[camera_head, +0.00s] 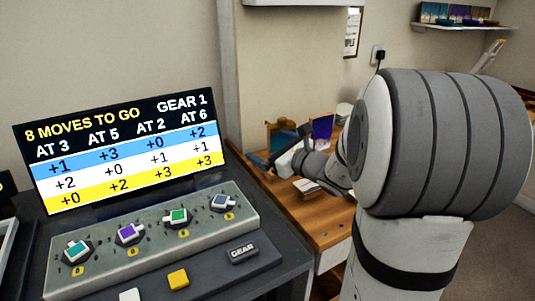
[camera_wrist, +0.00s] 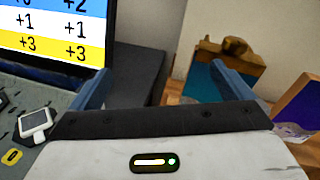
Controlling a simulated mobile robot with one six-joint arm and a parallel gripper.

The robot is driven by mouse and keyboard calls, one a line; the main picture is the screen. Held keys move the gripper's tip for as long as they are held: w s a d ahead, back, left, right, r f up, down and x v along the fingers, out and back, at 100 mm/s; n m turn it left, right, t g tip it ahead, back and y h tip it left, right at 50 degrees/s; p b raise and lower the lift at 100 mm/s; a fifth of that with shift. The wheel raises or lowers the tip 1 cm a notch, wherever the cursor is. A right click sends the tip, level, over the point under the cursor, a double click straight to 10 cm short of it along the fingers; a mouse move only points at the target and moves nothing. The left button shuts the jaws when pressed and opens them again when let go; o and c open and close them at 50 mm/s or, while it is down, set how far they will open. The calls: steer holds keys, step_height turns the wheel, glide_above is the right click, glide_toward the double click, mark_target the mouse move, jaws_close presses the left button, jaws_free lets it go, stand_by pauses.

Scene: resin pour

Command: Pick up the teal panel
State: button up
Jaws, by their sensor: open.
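The teal panel (camera_wrist: 202,84) stands upright against a wooden holder (camera_wrist: 228,52) in the wrist view, partly hidden by my right-hand finger. In the head view the teal panel (camera_head: 284,139) shows only in part behind my gripper (camera_head: 284,153). In the wrist view my gripper (camera_wrist: 160,68) is open, with its two blue-grey fingers wide apart and nothing between them. The panel lies beyond and to the right of the gap between the fingers. I cannot tell how far away it is.
A purple panel (camera_wrist: 301,108) in a wooden frame stands at the right. A control console (camera_head: 150,240) with coloured knobs and a score screen (camera_head: 125,150) are at the left. The wooden worktop (camera_head: 315,220) has bare room at its front. Small pale items lie on it.

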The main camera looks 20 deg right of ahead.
mark_target(281, 138)
steer(key=d+m+h, duration=0.1)
steer(key=d, duration=0.1)
steer(key=w+d+f+m+t+h, duration=0.1)
steer(key=d+m, duration=0.1)
steer(key=d+m+t+h+b, duration=0.1)
steer(key=d, duration=0.1)
steer(key=shift+w+d+f+m, duration=0.1)
steer(key=shift+w+f+m, duration=0.2)
steer(key=shift+w+f, duration=0.1)
steer(key=x, duration=0.5)
steer(key=d+b+x, duration=0.1)
steer(key=x, duration=0.1)
steer(key=shift+w+a+r, duration=0.15)
steer(key=shift+w+r, duration=0.05)
steer(key=shift+w, duration=0.25)
steer(key=c, duration=0.9)
steer(key=shift+r, duration=0.1)
steer(key=shift+c, duration=0.2)
